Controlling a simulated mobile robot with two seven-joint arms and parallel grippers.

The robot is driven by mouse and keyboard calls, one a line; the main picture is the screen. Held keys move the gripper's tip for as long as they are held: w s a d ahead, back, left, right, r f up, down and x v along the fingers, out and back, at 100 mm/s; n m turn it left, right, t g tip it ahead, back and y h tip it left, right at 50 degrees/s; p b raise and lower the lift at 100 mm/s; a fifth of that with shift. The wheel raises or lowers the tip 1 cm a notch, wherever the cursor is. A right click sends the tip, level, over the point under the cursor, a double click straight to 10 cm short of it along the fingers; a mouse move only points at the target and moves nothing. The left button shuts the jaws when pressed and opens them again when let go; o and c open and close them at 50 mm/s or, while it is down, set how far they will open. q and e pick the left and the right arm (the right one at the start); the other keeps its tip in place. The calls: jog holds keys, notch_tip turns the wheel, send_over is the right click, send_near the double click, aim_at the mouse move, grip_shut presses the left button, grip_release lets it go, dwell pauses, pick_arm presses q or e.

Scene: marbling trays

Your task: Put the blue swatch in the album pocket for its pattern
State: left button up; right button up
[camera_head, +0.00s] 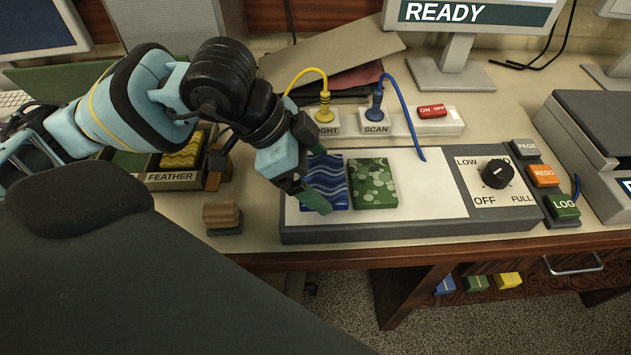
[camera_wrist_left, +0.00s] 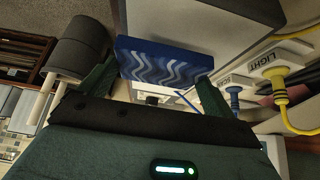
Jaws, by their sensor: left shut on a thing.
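The blue swatch (camera_head: 330,187) has pale wavy lines and is at the left end of the white light panel (camera_head: 425,190). My left gripper (camera_head: 316,178) is shut on it, with green fingers at its near and far edges. The wrist view shows the swatch (camera_wrist_left: 166,62) between the two fingertips (camera_wrist_left: 155,84). I cannot tell whether it touches the panel. A pocket labelled FEATHER (camera_head: 170,178) stands at the left, partly behind my left arm. It holds a yellow wavy swatch (camera_head: 182,150); a green one (camera_head: 130,160) lies beside it. Other pocket labels are hidden.
A green swatch with pale spots (camera_head: 373,183) lies on the panel close to the blue one. A dial (camera_head: 497,173) and buttons (camera_head: 543,175) are at the right. A small wooden block (camera_head: 222,216) stands left of the panel. Yellow and blue cables (camera_head: 402,105) rise behind.

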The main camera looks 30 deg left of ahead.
aim_at(306, 178)
pick_arm(q)
notch_tip(306, 178, down, 3)
jog(key=shift+f, duration=0.2)
pick_arm(e)
jog(key=shift+s, duration=0.15)
pick_arm(q)
jog(key=shift+f, duration=0.2)
jog(key=o, duration=0.8)
jog(key=shift+c, duration=0.2)
jog(key=shift+o, duration=0.2)
pick_arm(e)
jog(key=shift+s+f, duration=0.1)
pick_arm(q)
jog(key=shift+r, duration=0.1)
